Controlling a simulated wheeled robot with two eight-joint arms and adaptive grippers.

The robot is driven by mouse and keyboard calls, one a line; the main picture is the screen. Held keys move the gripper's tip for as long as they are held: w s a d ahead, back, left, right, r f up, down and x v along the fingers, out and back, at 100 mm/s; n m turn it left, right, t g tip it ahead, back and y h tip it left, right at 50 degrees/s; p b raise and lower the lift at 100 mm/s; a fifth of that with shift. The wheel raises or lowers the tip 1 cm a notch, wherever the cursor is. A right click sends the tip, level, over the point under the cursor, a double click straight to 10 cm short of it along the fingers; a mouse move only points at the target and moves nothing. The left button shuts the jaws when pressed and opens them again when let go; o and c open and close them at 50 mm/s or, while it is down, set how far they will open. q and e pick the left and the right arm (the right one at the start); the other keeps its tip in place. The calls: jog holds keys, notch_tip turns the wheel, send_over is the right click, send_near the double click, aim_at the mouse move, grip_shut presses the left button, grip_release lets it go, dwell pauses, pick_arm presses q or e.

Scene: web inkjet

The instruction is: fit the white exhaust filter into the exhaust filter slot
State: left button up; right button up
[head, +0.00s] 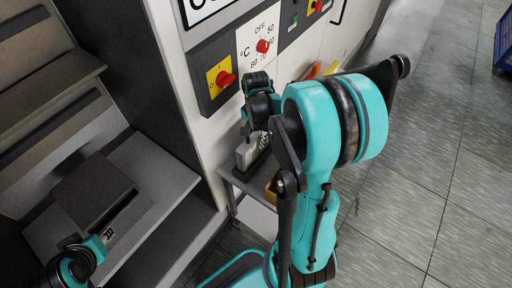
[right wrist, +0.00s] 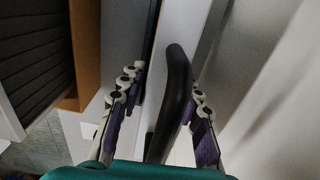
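My right gripper (head: 254,128) reaches down beside the machine's white front, over a pale box-like piece (head: 246,156) that looks like the white exhaust filter. The gripper and arm hide part of that piece. In the right wrist view, my right gripper (right wrist: 165,88) has its fingers apart, with a black curved handle (right wrist: 179,85) between them, nearer the right finger. A gap shows at the left finger. My left gripper (head: 108,236) is at the lower left over a grey step; its opening is too small to judge. I cannot make out the exhaust filter slot.
A grey shelf (head: 240,182) stands against the machine under the pale piece. An orange-brown edge (right wrist: 86,50) and a dark ribbed piece (right wrist: 34,45) lie left in the wrist view. The control panel with a red knob (head: 226,79) is above. Tiled floor (head: 420,170) is free at right.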

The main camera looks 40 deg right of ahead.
grip_shut()
jog(key=shift+r, duration=0.15)
